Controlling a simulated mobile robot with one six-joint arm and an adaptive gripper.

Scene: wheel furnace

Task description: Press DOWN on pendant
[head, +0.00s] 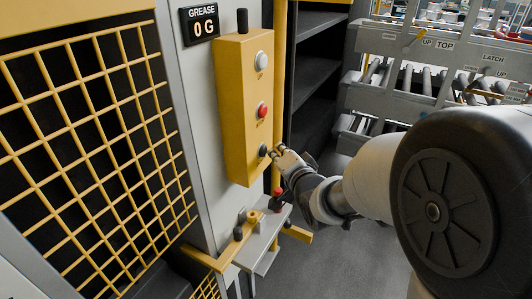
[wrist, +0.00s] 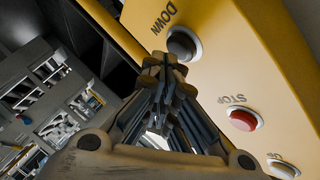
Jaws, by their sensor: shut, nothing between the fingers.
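The pendant (head: 237,110) is a yellow box with a column of three buttons. The lowest is the dark DOWN button (head: 263,150), which shows large beside its DOWN label in the wrist view (wrist: 182,44). Above it sits the red STOP button (head: 263,110), also seen in the wrist view (wrist: 242,120). A pale button (head: 261,61) is at the top. My gripper (head: 277,152) is shut and empty, its tips just right of the DOWN button. In the wrist view the fingertips (wrist: 164,63) are close beside that button. I cannot tell whether they touch it.
A yellow grid guard (head: 95,120) stands left of the pendant. Below is a small ledge (head: 262,235) with a red-topped knob (head: 279,193). Dark shelves (head: 312,75) and a roller rack (head: 400,80) stand behind. Grey floor is open below my arm.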

